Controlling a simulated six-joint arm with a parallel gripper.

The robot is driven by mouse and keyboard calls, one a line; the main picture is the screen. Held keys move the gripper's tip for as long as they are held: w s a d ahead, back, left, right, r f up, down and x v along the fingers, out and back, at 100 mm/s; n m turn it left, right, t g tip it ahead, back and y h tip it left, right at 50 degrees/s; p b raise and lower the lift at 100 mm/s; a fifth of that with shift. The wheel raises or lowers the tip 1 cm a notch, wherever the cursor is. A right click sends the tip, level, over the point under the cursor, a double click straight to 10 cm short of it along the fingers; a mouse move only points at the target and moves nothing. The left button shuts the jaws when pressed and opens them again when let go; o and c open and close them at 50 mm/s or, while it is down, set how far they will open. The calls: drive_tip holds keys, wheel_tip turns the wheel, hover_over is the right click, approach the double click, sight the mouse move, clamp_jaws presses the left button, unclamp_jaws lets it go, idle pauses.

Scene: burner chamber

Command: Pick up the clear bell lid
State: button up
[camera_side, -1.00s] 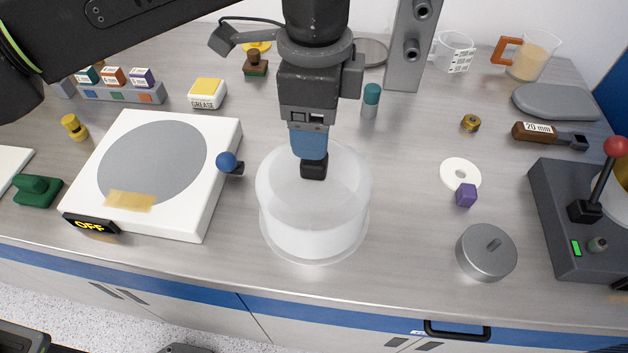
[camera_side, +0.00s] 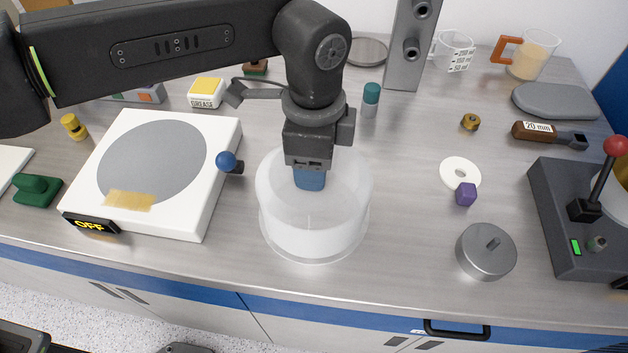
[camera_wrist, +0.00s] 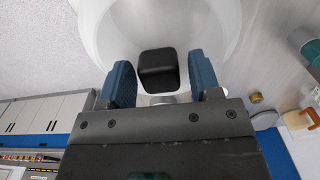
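The clear bell lid (camera_side: 318,222) is a cloudy, see-through dome standing upright on the bench in the middle of the side view. It also shows in the wrist view (camera_wrist: 222,22), with its square black knob (camera_wrist: 158,68) on top. My gripper (camera_side: 310,184) is right over the lid and points down. In the wrist view my gripper (camera_wrist: 160,72) has its two blue fingers apart, one on each side of the knob, with a gap on both sides. The knob is hidden behind the fingers in the side view.
A white hotplate (camera_side: 190,205) with a blue ball-tipped lever (camera_side: 227,161) stands close left of the lid. To the right are a grey round weight (camera_side: 486,252), a purple cube (camera_side: 466,194) and a white ring (camera_side: 460,172). A teal-capped vial (camera_side: 370,100) stands behind.

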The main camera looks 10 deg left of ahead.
drive_tip(key=c, duration=0.8)
drive_tip(key=shift+r, duration=0.1)
